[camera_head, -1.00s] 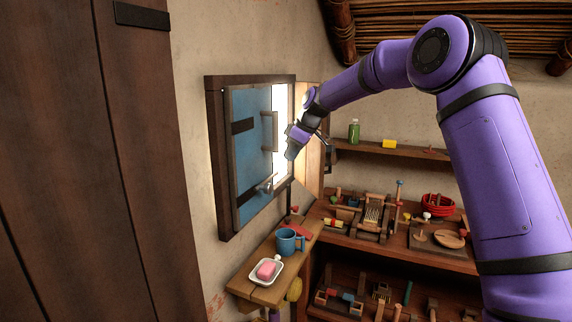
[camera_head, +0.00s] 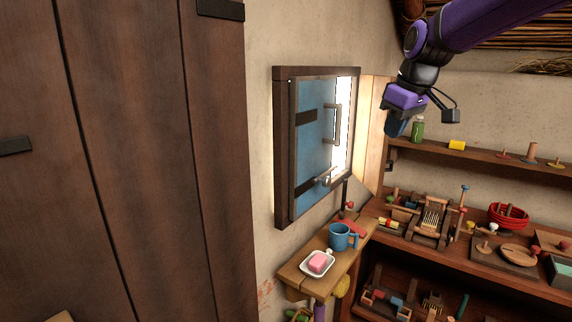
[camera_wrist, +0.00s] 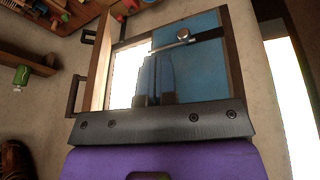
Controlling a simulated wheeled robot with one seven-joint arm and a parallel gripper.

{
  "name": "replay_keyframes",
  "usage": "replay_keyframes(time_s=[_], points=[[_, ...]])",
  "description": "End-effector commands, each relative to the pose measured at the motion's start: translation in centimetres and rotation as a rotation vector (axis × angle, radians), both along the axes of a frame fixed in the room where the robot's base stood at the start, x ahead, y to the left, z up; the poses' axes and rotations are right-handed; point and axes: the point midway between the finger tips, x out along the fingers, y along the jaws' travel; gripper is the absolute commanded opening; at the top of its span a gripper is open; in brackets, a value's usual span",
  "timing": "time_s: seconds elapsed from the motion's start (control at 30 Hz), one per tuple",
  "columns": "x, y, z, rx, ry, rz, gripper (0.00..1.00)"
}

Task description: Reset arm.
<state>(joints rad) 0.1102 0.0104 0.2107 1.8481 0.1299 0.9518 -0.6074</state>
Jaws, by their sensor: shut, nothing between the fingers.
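My gripper (camera_head: 395,126) is in the air at the upper right of the head view, to the right of the window and in front of the wall shelf. In the wrist view its two fingers (camera_wrist: 155,78) are together with nothing between them. The blue shutter (camera_head: 312,148) stands partly open in its dark wooden frame (camera_head: 281,150), with bright light at its right side. A handle (camera_head: 337,125) and a metal latch (camera_head: 323,178) are on the shutter. My gripper is apart from it. The shutter also shows in the wrist view (camera_wrist: 200,75), beyond the fingers.
A small wooden ledge (camera_head: 296,279) below the window holds a blue mug (camera_head: 342,237) and a white dish (camera_head: 306,266) with pink soap (camera_head: 320,261). Shelves with many small items stand at the right. A green bottle (camera_head: 417,130) is on the upper shelf (camera_head: 470,152). A large wooden door fills the left.

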Motion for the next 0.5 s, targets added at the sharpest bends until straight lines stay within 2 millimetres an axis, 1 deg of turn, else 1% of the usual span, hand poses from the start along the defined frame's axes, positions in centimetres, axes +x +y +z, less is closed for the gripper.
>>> replay_keyframes(time_s=[0.03, 0.17, 0.2, 0.27, 0.3, 0.37, 0.5], points=[[-2.0, -0.4, 0.5, -0.006, -0.008, -0.032, 0.00], [-6.7, -1.3, 1.0, -0.009, -0.018, -0.126, 0.00], [-8.1, -1.7, 1.0, -0.009, -0.022, -0.154, 0.00], [-10.3, -2.1, 1.1, -0.007, -0.029, -0.197, 0.00], [-11.7, -2.5, 1.0, -0.005, -0.033, -0.227, 0.00], [-13.9, -3.0, 0.8, 0.001, -0.039, -0.271, 0.00], [-18.8, -4.1, -0.1, 0.019, -0.054, -0.369, 0.00]])
